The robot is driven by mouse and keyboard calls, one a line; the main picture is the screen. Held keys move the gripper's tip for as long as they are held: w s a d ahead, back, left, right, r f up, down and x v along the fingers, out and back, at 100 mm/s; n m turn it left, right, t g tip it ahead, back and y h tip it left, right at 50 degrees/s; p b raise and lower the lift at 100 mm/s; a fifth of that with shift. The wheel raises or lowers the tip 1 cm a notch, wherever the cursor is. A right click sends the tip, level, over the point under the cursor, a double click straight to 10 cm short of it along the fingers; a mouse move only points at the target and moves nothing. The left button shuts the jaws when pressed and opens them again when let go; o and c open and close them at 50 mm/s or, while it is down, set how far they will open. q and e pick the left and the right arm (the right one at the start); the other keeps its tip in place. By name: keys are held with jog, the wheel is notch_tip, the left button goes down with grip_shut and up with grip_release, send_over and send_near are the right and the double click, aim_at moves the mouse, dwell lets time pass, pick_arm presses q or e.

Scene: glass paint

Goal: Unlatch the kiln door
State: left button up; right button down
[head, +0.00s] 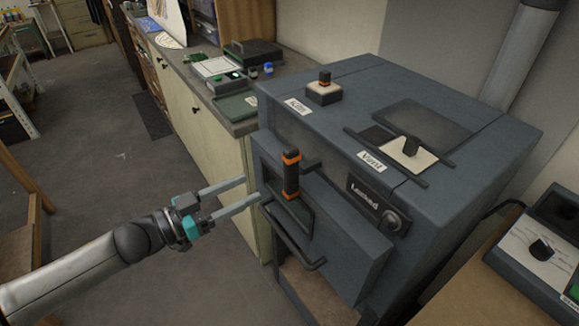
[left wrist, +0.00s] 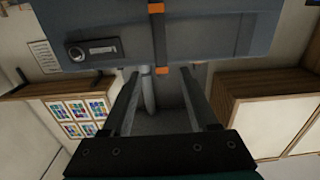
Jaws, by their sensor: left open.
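The kiln (head: 345,230) is a blue-grey box on a stand, and its door faces left and forward in the head view. The latch handle (head: 291,176), black with orange bands, stands upright on the door front. A dark door bar (head: 285,240) runs below it. My left gripper (head: 250,189) is open and empty, its fingers pointing at the door just left of the latch handle. In the left wrist view the latch handle (left wrist: 158,40) shows ahead, between and beyond the open fingertips (left wrist: 162,82). I see no contact. My right gripper is not in view.
On the kiln top are a "Kiln" knob (head: 324,88) and a "Vent" slider (head: 409,152). A workbench (head: 188,82) with trays and small jars stands behind. A control box (head: 545,245) is at the right.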

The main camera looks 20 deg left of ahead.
aim_at(285, 171)
pick_arm(q)
jog(key=x, duration=1.1)
jog(key=shift+w+d+p, duration=0.25)
jog(key=shift+w+p, duration=0.05)
jog(key=shift+w, duration=0.05)
grip_shut()
dwell(1.1)
